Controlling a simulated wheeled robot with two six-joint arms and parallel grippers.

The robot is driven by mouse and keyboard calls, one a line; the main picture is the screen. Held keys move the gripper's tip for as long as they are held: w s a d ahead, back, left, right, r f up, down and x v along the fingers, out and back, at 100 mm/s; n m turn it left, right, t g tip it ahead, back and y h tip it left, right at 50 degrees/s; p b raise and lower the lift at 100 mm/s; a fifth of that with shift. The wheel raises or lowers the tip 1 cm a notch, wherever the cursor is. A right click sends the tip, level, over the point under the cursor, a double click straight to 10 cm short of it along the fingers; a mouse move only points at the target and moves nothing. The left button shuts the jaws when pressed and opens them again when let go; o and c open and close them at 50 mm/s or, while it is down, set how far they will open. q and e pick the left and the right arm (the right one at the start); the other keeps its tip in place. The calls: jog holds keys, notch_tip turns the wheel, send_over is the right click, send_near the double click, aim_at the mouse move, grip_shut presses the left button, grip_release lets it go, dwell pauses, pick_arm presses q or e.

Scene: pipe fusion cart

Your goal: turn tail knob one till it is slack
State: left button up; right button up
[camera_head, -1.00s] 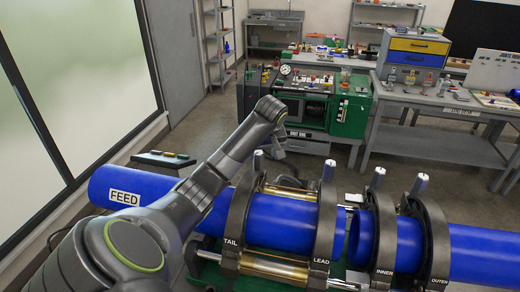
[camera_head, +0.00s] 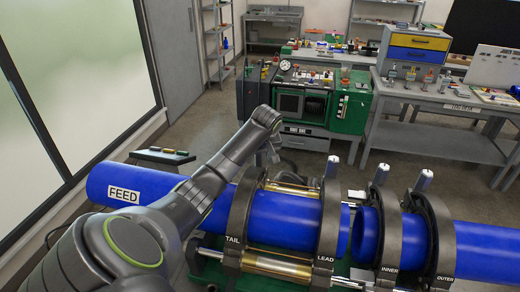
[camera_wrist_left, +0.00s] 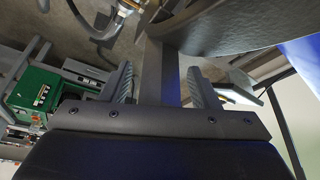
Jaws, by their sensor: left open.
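The black tail clamp (camera_head: 239,225), labelled TAIL, rings the blue feed pipe (camera_head: 285,220). My left gripper (camera_head: 268,158) is at the top of this clamp, partly hidden behind my wrist; the tail knob cannot be made out clearly in the head view. In the left wrist view, my open fingers (camera_wrist_left: 160,85) stand on either side of a dark upright bar (camera_wrist_left: 160,70), which looks like the tail knob. Gaps show between bar and fingers. The dark clamp ring (camera_wrist_left: 240,25) curves above at the right. My right gripper is not in view.
The lead clamp (camera_head: 329,225) stands right of the tail clamp, with its grey knob (camera_head: 330,168) upright. Inner (camera_head: 388,235) and outer (camera_head: 440,240) clamps hold another blue pipe farther right. A green machine (camera_head: 350,108) and workbenches stand behind, across open floor.

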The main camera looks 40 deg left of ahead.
pick_arm(q)
jog(key=shift+d, duration=0.1)
jog(key=shift+c, duration=0.9)
jog(key=c, duration=0.9)
jog(key=shift+o, duration=0.2)
jog(key=shift+r+n+p, duration=0.25)
jog(key=shift+n+p, duration=0.15)
jog(key=shift+p, duration=0.25)
jog(key=shift+f+n+g, duration=0.2)
jog(key=shift+n+g, duration=0.3)
jog(key=shift+n, duration=0.4)
jog(key=shift+y, duration=0.3)
jog(key=shift+s+n+g, duration=0.1)
jog(key=shift+n+g, duration=0.5)
jog(key=shift+n, duration=1.1)
